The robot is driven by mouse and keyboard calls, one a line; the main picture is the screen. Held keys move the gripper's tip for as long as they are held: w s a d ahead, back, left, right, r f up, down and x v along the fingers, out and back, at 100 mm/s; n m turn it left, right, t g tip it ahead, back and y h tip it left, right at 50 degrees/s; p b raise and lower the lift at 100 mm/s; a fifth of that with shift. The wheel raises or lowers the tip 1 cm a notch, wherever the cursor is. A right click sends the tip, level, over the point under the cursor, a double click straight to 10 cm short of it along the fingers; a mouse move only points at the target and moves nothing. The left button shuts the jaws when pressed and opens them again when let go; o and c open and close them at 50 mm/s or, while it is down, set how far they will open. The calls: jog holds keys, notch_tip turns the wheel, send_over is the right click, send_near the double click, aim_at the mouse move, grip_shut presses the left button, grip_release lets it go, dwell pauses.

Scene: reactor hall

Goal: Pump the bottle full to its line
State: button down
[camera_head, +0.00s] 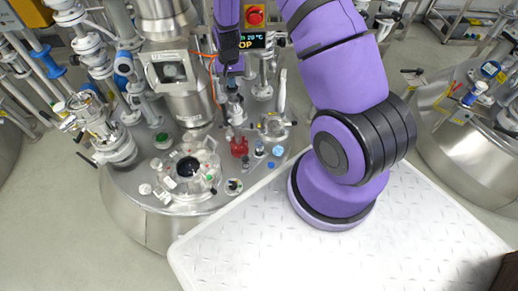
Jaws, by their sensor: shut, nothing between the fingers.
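My gripper (231,72) points down at the top centre, over the back part of the steel reactor lid (225,200). It is shut with nothing visible in it; its tips are small and partly merge with the fittings behind. Below it, slender fittings and a red part (239,147) stand on the lid. A small blue-capped piece (277,151) sits to the right of the red part. I cannot tell for certain which piece is the bottle or the pump, and no fill line or liquid level can be made out.
A display (252,40) and a red knob on yellow (254,15) are behind my gripper. Pipes and valves crowd the left. Another vessel (440,130) stands right.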

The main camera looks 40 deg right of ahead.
jog(key=shift+f, duration=2.2)
jog(key=shift+r, duration=0.1)
jog(key=shift+r, duration=3.05)
jog(key=shift+f, duration=0.1)
jog(key=shift+f, duration=3.05)
jog(key=shift+r, duration=3.15)
